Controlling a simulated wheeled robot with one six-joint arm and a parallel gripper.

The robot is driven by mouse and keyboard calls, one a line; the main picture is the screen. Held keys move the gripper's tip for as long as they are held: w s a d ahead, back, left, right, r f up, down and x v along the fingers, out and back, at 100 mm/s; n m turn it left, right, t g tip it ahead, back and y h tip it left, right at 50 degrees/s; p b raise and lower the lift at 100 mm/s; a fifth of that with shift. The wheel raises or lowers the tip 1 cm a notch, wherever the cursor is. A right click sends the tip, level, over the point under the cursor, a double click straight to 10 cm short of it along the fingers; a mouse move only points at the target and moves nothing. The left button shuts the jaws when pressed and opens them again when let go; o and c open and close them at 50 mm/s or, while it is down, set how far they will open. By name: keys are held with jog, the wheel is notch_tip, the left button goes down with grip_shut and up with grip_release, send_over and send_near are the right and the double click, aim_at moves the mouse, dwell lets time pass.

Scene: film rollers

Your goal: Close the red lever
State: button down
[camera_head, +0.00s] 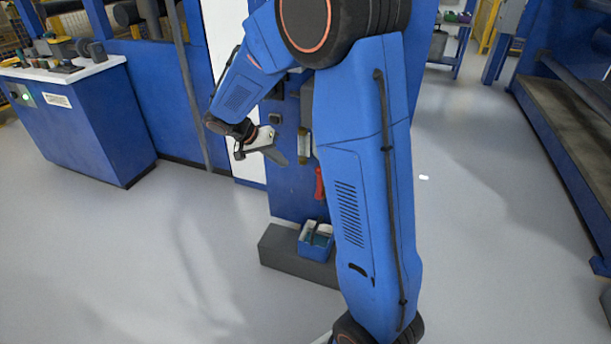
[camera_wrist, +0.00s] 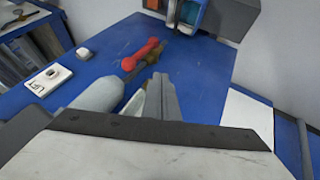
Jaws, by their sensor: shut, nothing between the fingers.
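The red lever (camera_head: 319,184) hangs at the right side of the blue machine panel in the head view, partly next to my arm. In the wrist view the red lever (camera_wrist: 141,54) lies against the blue panel, just beyond my fingers, with a brass-coloured fitting (camera_wrist: 147,63) beside it. My gripper (camera_head: 283,161) is shut and empty, to the upper left of the lever in the head view. Its fingers show in the wrist view (camera_wrist: 161,82), close together and seemingly apart from the lever. How far they are from it is hard to tell.
A grey cylinder (camera_wrist: 98,93) stands left of my fingers in the wrist view, near a white LIFT label (camera_wrist: 49,79). A blue bin (camera_head: 316,240) sits on a dark base block (camera_head: 280,257) below the lever. The floor around is mostly clear.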

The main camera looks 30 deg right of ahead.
send_near(319, 183)
jog(key=w+d+f, duration=0.2)
jog(key=w+f, duration=0.2)
jog(key=shift+s+d+f, duration=0.3)
jog(key=shift+s+d, duration=0.25)
jog(key=shift+s, duration=0.35)
